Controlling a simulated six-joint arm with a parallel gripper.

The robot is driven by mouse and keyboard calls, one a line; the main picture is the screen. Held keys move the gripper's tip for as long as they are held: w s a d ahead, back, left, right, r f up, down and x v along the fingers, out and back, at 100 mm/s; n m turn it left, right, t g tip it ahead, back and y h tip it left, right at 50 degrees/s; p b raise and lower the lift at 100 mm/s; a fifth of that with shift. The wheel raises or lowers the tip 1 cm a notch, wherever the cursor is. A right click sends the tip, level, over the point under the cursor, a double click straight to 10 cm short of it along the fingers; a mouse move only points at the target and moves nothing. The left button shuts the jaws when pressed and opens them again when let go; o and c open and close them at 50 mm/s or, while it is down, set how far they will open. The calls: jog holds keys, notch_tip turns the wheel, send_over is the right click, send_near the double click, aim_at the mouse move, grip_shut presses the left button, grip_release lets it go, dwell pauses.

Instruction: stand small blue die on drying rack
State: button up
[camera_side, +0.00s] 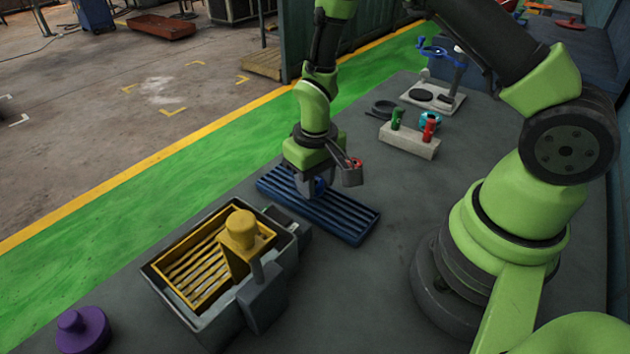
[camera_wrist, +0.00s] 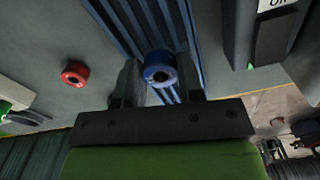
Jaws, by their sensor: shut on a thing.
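The small blue die (camera_wrist: 160,70) is a ring-like blue piece with a dark hole, seen between the two fingers of my gripper (camera_wrist: 162,82) in the wrist view. My gripper is shut on it. In the side view my gripper (camera_side: 322,190) is over the blue slatted drying rack (camera_side: 345,218), and the die (camera_side: 319,186) shows partly between the fingers. The rack also shows in the wrist view (camera_wrist: 135,25), behind the die. I cannot tell whether the die touches the slats.
A grey bin with a yellow slatted tray (camera_side: 190,275) and yellow knob stands left of the rack. A purple piece (camera_side: 82,330) is at front left. A light block holding green and red pieces (camera_side: 410,140) stands behind.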

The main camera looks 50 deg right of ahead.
jog(key=shift+f, duration=0.3)
jog(key=shift+f, duration=0.1)
jog(key=o, duration=1.1)
jog(key=shift+c, duration=0.2)
jog(key=s+r+m+t, duration=0.1)
jog(key=s+r+t, duration=0.15)
jog(key=r, duration=0.95)
jog(key=s+r+t, duration=0.1)
jog(key=s+r, duration=0.2)
jog(key=r, duration=0.9)
jog(key=s+a+r+t+y, duration=0.2)
jog(key=s+r+t, duration=0.1)
jog(key=s, duration=0.6)
jog(key=shift+r+m+t, duration=0.35)
jog(key=shift+r+m, duration=0.05)
jog(key=shift+r, duration=0.35)
